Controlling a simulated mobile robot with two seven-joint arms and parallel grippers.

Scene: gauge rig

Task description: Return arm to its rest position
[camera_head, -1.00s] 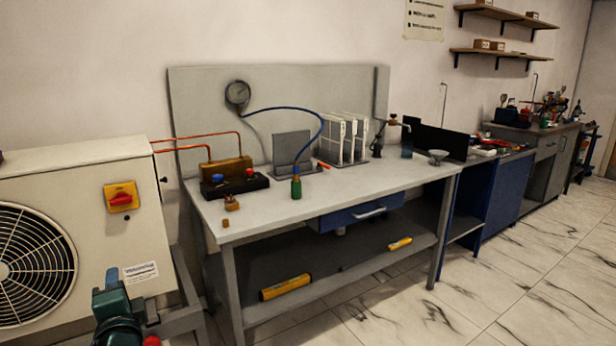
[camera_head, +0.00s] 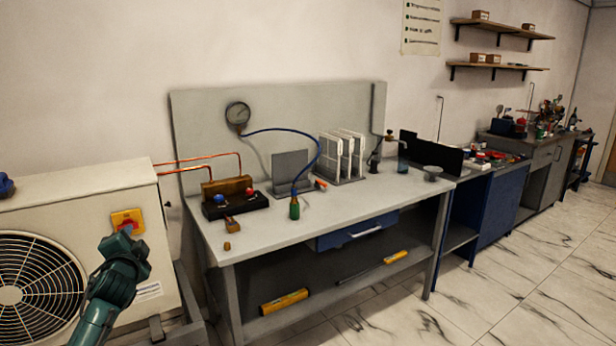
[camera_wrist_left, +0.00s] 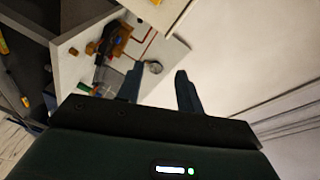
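My left arm (camera_head: 105,290), dark green, rises from the bottom left in the head view, in front of the cream fan unit. Its upper end overlaps the unit's front just below the red and yellow switch (camera_head: 128,220); I cannot tell the gap. In the left wrist view my left gripper (camera_wrist_left: 159,84) has its two dark fingers apart with nothing held between them. Beyond them the pressure gauge (camera_wrist_left: 153,67) and the bench show at a distance. My right arm and gripper are not in view.
The grey bench (camera_head: 350,205) stands right of the fan unit (camera_head: 80,190). On it are a brass manifold (camera_head: 227,187), a blue hose (camera_head: 300,134) and a white rack (camera_head: 342,155). The gauge (camera_head: 238,114) is at the backboard. Tiled floor at right is clear.

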